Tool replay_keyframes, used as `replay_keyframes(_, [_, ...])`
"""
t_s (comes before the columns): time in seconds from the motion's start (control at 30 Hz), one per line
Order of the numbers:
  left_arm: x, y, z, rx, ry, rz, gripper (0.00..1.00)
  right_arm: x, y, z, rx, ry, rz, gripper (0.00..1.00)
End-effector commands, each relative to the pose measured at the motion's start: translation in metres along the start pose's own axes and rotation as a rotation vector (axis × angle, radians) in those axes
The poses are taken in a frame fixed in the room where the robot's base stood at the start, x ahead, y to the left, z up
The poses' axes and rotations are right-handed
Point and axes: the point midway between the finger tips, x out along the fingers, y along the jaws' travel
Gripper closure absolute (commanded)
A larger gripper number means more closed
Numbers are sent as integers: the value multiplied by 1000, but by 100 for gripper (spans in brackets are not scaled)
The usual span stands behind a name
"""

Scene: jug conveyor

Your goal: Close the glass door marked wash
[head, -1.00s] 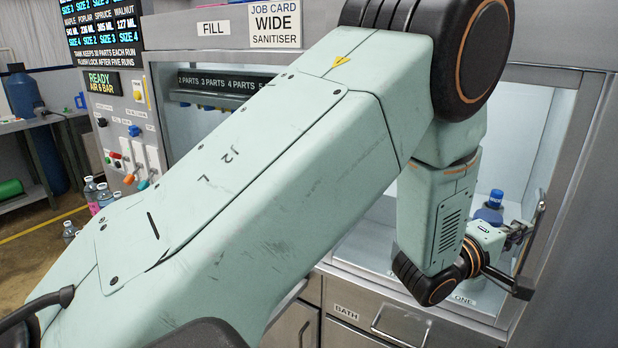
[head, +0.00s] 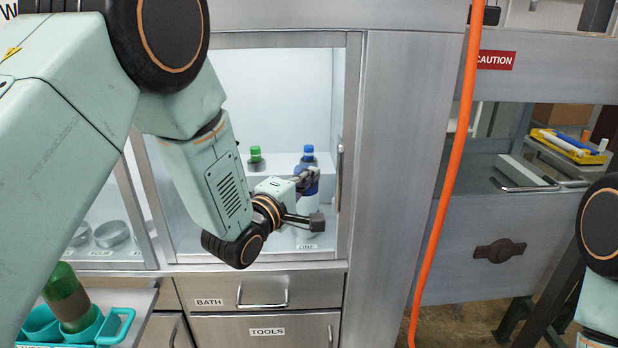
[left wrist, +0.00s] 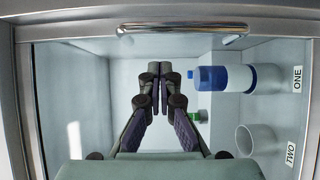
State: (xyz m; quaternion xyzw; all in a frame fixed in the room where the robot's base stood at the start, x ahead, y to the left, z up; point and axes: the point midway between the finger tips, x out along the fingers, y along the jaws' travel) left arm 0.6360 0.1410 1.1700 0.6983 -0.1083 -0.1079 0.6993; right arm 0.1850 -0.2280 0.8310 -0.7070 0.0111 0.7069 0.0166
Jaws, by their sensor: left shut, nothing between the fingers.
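No wash marking is readable. A metal-framed, glass-fronted bay (head: 355,90) stands in the middle of the head view. A vertical bar handle (head: 340,175) is on its right side. In the left wrist view this handle (left wrist: 180,28) crosses the top, and clear glass is hard to tell from an opening. My left gripper (head: 312,178) is shut and empty, just left of the handle and in front of a blue-capped bottle. The wrist view shows its fingers (left wrist: 158,75) together, apart from the handle. My right gripper is out of view.
The blue-capped bottle (head: 308,152) and a green-capped bottle (head: 256,153) stand in the bay. Drawers (head: 285,290) lie below. An orange hose (head: 450,170) hangs at right. A teal carrier (head: 115,330) with a green bottle (head: 64,285) is at lower left.

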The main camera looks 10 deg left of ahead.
Motion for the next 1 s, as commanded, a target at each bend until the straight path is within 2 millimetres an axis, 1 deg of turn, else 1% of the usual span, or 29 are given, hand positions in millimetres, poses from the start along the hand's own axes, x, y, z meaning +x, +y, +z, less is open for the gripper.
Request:
replay_keyframes(0.03, [0,0,-1,-1,1,-1,100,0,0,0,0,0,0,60])
replay_keyframes(0.5, [-75,-1,1,-4,2,-2,100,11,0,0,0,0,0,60])
replay_keyframes(0.63, [-89,-1,1,-2,1,-2,100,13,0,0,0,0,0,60])
replay_keyframes(0.77, [-96,0,1,6,1,0,100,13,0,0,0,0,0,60])
replay_keyframes(0.87, [-98,-3,1,76,0,-15,100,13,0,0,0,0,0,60])
replay_keyframes(0.97, [-99,-17,-2,231,6,-80,100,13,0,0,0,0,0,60])
replay_keyframes(1.0, [-101,-26,-4,308,6,-120,100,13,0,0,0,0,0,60])
